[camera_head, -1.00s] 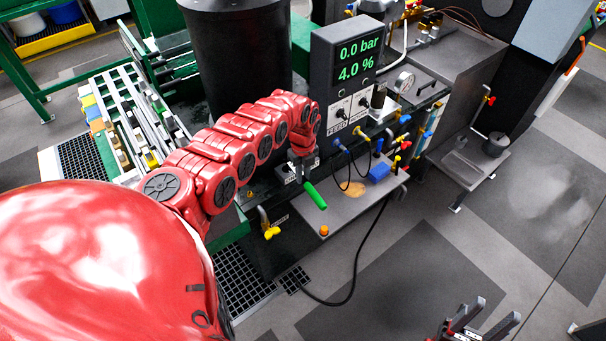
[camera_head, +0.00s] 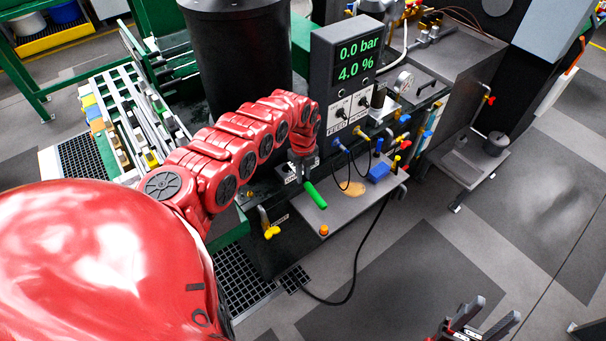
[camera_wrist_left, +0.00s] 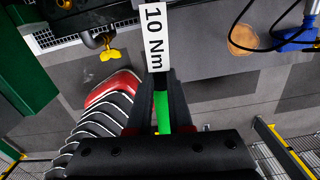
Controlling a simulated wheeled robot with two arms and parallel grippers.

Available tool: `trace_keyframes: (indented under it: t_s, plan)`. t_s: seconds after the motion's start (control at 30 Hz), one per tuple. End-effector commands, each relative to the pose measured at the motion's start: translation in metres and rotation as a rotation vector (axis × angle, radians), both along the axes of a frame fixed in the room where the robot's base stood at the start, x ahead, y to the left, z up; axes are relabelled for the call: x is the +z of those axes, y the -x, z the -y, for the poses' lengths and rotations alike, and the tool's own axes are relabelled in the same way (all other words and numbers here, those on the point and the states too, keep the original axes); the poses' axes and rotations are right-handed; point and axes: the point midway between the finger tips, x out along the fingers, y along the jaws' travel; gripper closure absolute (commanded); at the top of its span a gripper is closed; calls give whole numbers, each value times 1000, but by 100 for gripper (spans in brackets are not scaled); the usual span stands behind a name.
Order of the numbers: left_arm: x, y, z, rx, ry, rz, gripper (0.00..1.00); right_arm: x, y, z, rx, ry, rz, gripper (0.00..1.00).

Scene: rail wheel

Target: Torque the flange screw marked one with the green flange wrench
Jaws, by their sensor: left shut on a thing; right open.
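The green flange wrench (camera_head: 315,195) is in my left gripper (camera_head: 302,173), above the grey shelf on the front of the machine. In the left wrist view my left gripper (camera_wrist_left: 161,80) is shut on the wrench. A white label reading "10 Nm" (camera_wrist_left: 155,38) stands out beyond the fingertips, and a strip of the green handle (camera_wrist_left: 162,110) shows between the fingers. The flange screw marked one cannot be made out; the arm and gripper cover that area. My right gripper (camera_head: 478,318) is open and empty over the floor at the bottom right.
A display box (camera_head: 350,60) reads 0.0 bar and 4.0 %. The shelf (camera_head: 340,212) carries a blue tool (camera_head: 377,172), a cable and an orange knob (camera_head: 324,230). A yellow valve handle (camera_head: 272,232) sticks out at lower left.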

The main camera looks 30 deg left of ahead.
Motion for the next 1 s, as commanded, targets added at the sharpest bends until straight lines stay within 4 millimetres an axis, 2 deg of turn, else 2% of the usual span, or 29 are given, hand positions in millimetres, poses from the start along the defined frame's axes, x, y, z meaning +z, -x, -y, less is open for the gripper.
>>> trace_keyframes:
  t_s: [0.63,0.87,1.0]
  plan:
    - [-15,0,0,0,0,1,100,-11,0,0,0,0,0,50]
    - [-12,0,-1,-4,-1,0,100,-8,0,0,0,0,0,50]
    - [-10,6,-5,-62,0,-1,100,2,0,0,0,0,0,50]
